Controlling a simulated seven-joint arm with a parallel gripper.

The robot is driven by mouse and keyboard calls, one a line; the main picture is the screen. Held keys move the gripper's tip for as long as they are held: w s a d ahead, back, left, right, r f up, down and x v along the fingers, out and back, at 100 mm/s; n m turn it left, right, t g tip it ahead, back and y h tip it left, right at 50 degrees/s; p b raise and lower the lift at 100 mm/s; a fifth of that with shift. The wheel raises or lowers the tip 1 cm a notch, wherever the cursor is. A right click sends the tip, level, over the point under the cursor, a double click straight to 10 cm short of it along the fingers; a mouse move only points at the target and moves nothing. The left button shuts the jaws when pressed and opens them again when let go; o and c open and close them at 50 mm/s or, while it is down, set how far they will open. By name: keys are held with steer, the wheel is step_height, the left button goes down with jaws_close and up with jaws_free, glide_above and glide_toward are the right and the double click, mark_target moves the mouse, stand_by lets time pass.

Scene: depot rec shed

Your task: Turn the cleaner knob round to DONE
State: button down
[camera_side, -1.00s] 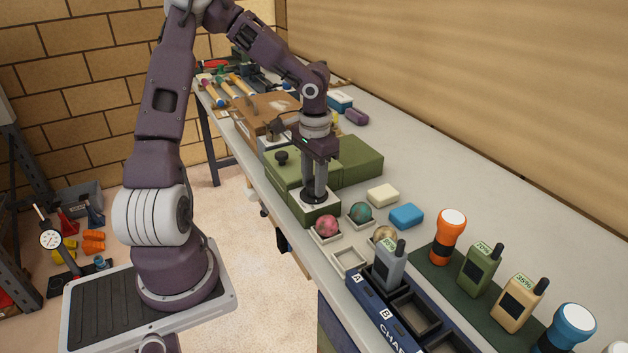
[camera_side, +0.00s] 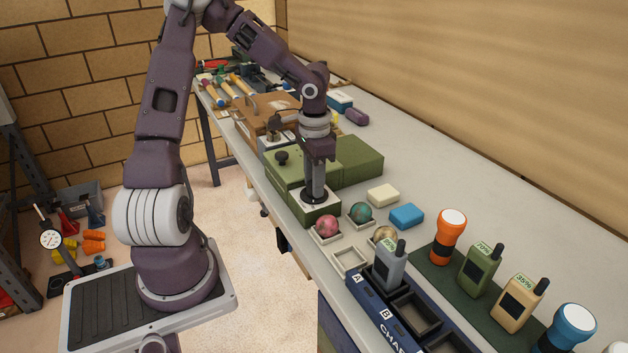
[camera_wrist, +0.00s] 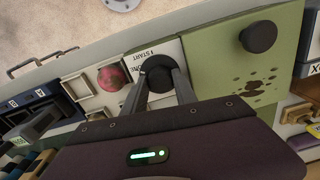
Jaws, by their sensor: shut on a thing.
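The cleaner is a green box (camera_side: 288,178) on the bench, with a pale dial plate at its near end. Its round black knob (camera_wrist: 157,69) sits on that plate in the wrist view. The plate carries the word START, and a second word below it is partly covered, with "ONE" showing. My gripper (camera_wrist: 158,82) points down with its fingers on either side of the knob, shut on it. In the side view my gripper (camera_side: 315,192) stands upright over the plate. The knob's pointer cannot be made out.
A pink ball (camera_side: 326,226) and a teal ball (camera_side: 360,212) sit in small trays just beside the cleaner. A second black knob (camera_wrist: 258,37) stands on the green lid. A grey radio (camera_side: 390,266) stands in the charger rack closer to the camera.

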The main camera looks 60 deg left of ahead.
steer(key=c, duration=1)
jaws_free()
steer(key=shift+o, duration=0.2)
step_height(320, 180, up, 7)
steer(key=shift+d+r, duration=0.1)
